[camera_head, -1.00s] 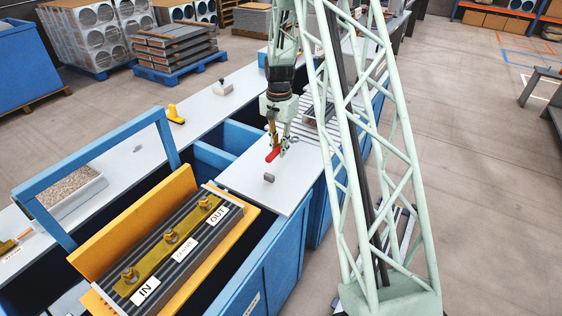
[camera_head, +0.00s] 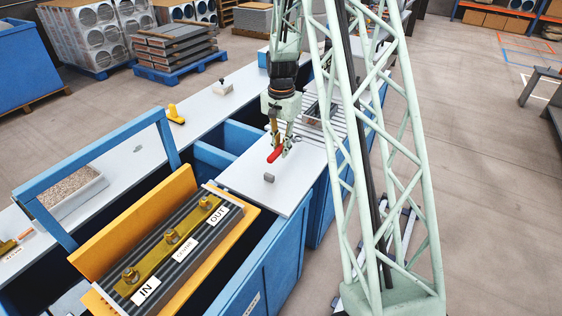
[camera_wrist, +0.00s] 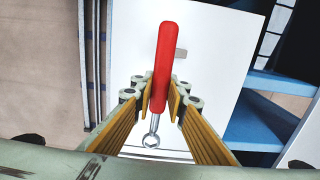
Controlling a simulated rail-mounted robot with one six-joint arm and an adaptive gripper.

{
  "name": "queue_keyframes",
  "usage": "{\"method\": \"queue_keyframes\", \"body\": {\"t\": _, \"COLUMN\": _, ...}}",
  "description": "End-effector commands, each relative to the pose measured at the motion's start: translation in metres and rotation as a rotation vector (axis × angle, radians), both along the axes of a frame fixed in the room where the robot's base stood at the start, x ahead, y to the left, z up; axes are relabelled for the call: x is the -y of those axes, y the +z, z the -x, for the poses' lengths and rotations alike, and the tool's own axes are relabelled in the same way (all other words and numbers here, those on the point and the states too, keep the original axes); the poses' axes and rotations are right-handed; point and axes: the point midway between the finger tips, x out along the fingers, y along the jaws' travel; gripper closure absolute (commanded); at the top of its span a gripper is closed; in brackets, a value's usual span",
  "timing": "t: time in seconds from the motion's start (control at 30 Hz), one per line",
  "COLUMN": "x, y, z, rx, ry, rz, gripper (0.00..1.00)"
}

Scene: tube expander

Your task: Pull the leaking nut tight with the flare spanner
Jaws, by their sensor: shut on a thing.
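My gripper (camera_head: 279,145) is above the white bench top in the head view, shut on the red handle of a spanner (camera_head: 274,156). In the wrist view the spanner (camera_wrist: 162,70) lies between my two fingers (camera_wrist: 162,100), its red handle pointing up the picture and its metal ring end toward the bottom. The brass nuts stand on a brass strip: one by the IN label (camera_head: 130,275), one by the middle label (camera_head: 171,237) and one by the OUT label (camera_head: 205,202). I cannot tell which one leaks.
A small grey block (camera_head: 269,178) sits on the white bench top (camera_head: 265,195). A blue frame (camera_head: 100,160) rises beside the yellow plate (camera_head: 150,215) behind the nuts. A yellow object (camera_head: 175,116) stands on the far bench. Open blue bays lie between the benches.

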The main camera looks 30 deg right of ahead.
Motion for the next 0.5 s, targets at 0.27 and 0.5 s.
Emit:
{"method": "queue_keyframes", "body": {"t": 0.27, "x": -0.004, "y": 0.009, "z": 0.010, "rx": 0.000, "ry": 0.000, "rz": 0.000, "gripper": 1.00}}
{"method": "queue_keyframes", "body": {"t": 0.5, "x": -0.007, "y": 0.016, "z": 0.018, "rx": 0.001, "ry": 0.000, "rz": 0.000, "gripper": 1.00}}
